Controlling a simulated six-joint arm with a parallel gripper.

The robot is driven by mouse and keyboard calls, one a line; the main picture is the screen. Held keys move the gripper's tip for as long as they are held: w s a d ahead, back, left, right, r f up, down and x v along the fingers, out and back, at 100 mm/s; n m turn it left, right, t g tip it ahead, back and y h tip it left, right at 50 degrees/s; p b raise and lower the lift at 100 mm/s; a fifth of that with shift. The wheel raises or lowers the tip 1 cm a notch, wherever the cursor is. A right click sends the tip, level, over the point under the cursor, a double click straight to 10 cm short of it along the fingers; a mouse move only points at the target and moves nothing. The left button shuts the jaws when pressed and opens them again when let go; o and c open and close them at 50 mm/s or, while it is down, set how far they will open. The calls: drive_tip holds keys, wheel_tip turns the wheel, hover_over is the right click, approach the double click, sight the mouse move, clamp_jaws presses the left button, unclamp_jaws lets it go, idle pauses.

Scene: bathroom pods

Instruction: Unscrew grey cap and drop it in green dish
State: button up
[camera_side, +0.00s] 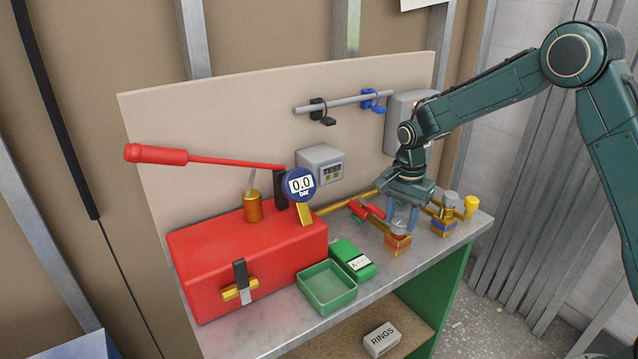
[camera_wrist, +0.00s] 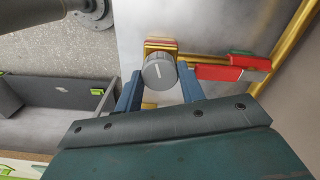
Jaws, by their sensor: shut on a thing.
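The grey cap (camera_wrist: 158,72) is round with a white line on top. In the wrist view it sits between the two blue fingers of my gripper (camera_wrist: 160,88), which is shut on it. In the side view my gripper (camera_side: 402,219) points down over the nearer striped block (camera_side: 397,244), with the cap partly hidden between the fingers. The cap appears to be on top of that block; whether its thread is engaged cannot be seen. The green dish (camera_side: 327,288) is a shallow, empty square tray on the bench, left of my gripper.
A green box (camera_side: 352,259) stands between the dish and the block. A red valve handle (camera_side: 366,210) is close behind my gripper. Another grey cap (camera_side: 450,198) and a yellow cap (camera_side: 471,203) stand to the right. A red pump box (camera_side: 245,262) fills the bench's left.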

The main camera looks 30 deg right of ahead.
drive_tip(key=shift+n, duration=1.7)
drive_tip(key=shift+r+n, duration=0.1)
drive_tip(key=shift+n, duration=1.6)
drive_tip(key=shift+n, duration=1.7)
drive_tip(key=shift+n, duration=1.7)
